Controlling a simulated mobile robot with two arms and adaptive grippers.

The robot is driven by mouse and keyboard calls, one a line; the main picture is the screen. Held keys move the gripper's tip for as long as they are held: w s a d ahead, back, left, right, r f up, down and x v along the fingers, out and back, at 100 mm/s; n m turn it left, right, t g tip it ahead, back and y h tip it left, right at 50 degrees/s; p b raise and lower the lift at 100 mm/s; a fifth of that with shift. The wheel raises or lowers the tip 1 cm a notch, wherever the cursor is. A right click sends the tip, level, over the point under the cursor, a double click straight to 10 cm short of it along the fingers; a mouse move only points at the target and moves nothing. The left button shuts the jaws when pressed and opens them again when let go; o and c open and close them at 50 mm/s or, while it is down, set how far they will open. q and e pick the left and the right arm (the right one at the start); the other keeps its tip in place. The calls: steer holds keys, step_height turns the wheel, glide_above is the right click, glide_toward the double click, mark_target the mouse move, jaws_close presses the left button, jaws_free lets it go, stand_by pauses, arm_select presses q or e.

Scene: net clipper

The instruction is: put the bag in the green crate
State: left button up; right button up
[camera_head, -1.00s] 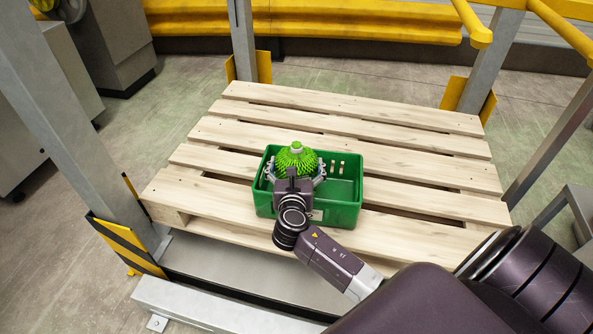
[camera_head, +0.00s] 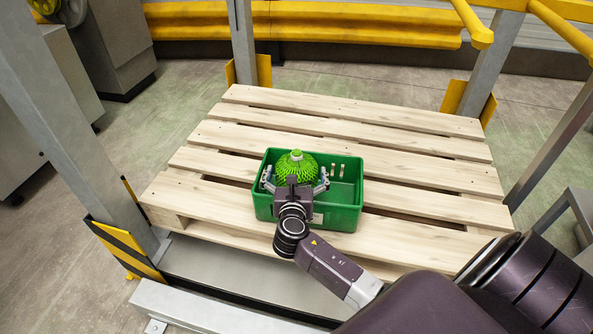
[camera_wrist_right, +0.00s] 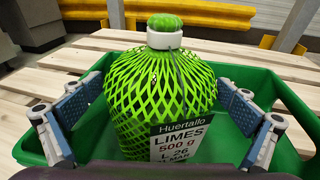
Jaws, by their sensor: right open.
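The bag (camera_head: 296,170) is a bright green net of limes with a white clip at its top. It sits upright in the left part of the green crate (camera_head: 345,212). In the right wrist view the bag (camera_wrist_right: 165,95) shows a label reading "LIMES 500 g", and the crate (camera_wrist_right: 300,105) surrounds it. My right gripper (camera_head: 295,180) is open at the near side of the bag. In the wrist view its fingers (camera_wrist_right: 160,112) stand spread on both sides of the bag, with gaps between pads and net. My left gripper is not in view.
The crate stands on a wooden pallet (camera_head: 345,110) with bare slats all around it. Grey metal posts (camera_head: 243,40) with yellow guards rise at the pallet's corners. A yellow barrier (camera_head: 310,25) runs along the back.

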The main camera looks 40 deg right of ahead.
steer(key=shift+r, duration=0.1)
steer(key=shift+s+a, duration=0.15)
steer(key=p+v, duration=0.3)
steer(key=v, duration=0.8)
steer(key=s+a+f+m+g+y, duration=0.1)
steer(key=s+f+m+g+y, duration=0.35)
steer(key=s+m, duration=0.8)
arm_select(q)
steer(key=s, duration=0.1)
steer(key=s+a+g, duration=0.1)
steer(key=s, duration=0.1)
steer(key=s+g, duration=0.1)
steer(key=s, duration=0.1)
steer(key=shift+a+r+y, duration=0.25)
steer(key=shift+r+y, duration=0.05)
arm_select(e)
steer(key=s+a+f+m+g+y, duration=0.2)
steer(key=s+a+m+g+y, duration=0.2)
steer(key=s+a+m, duration=0.6)
steer(key=s+m+y, duration=0.1)
steer(key=m, duration=0.3)
steer(key=shift+f, duration=0.4)
